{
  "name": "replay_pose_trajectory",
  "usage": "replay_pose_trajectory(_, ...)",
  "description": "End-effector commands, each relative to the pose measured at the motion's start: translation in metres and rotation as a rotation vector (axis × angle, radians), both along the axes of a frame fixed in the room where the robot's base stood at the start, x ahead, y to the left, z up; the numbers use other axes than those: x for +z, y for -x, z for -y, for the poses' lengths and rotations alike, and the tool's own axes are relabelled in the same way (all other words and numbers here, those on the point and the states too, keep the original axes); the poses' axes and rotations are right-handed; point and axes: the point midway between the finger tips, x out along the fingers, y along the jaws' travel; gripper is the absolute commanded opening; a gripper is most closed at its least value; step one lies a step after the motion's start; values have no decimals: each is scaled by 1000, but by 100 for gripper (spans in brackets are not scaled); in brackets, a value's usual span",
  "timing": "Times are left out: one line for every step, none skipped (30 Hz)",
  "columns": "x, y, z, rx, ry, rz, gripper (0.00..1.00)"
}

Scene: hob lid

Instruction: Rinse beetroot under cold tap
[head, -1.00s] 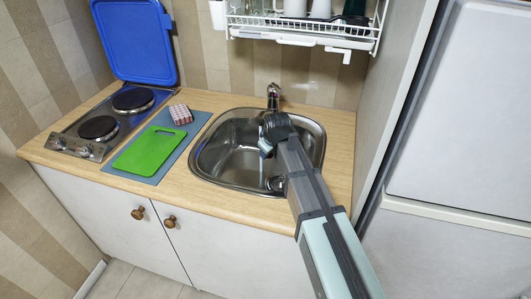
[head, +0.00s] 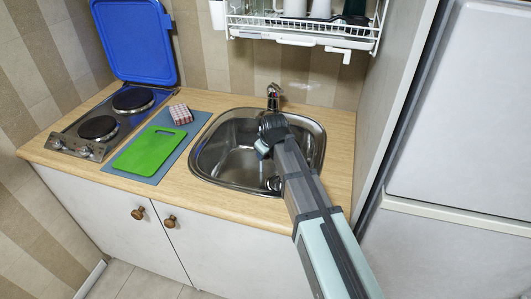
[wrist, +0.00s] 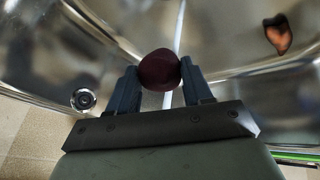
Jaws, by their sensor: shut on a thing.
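My gripper (wrist: 160,82) is shut on the beetroot (wrist: 158,68), a dark red round thing between the two fingers in the wrist view. In the head view my gripper (head: 263,150) is over the sink bowl (head: 225,160), below and in front of the tap (head: 273,97), and hides the beetroot. A thin white stream of water (wrist: 180,25) runs in the wrist view. It passes out of sight behind the beetroot and shows again below it. I cannot tell whether the water touches the beetroot.
A green board (head: 146,150) and a small checked block (head: 181,114) lie on a blue-grey mat left of the sink. Further left is a hob (head: 70,139) with its blue lid (head: 135,40) raised. A dish rack (head: 300,30) hangs above. A fridge (head: 460,150) stands right.

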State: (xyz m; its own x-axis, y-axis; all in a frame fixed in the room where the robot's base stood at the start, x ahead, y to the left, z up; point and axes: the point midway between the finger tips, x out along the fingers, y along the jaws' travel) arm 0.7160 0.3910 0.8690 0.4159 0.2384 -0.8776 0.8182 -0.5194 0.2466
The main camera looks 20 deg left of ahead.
Motion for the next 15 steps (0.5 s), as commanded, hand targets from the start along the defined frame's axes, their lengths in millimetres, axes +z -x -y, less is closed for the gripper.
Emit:
replay_pose_trajectory(0,3,2,0,0,0,18)
replay_pose_trajectory(0,5,3,0,0,0,18)
replay_pose_trajectory(0,7,4,0,0,0,18)
replay_pose_trajectory(0,9,5,0,0,0,18)
replay_pose_trajectory(0,11,6,0,0,0,18)
replay_pose_trajectory(0,13,7,0,0,0,18)
replay_pose_trajectory(0,15,8,0,0,0,18)
replay_pose_trajectory(0,16,9,0,0,0,18)
replay_pose_trajectory(0,19,11,0,0,0,18)
replay_pose_trajectory(0,20,12,0,0,0,18)
replay_pose_trajectory(0,22,13,0,0,0,18)
replay_pose_trajectory(0,24,14,0,0,0,18)
replay_pose_trajectory(0,26,15,0,0,0,18)
replay_pose_trajectory(0,28,16,0,0,0,18)
replay_pose_trajectory(0,30,17,0,0,0,18)
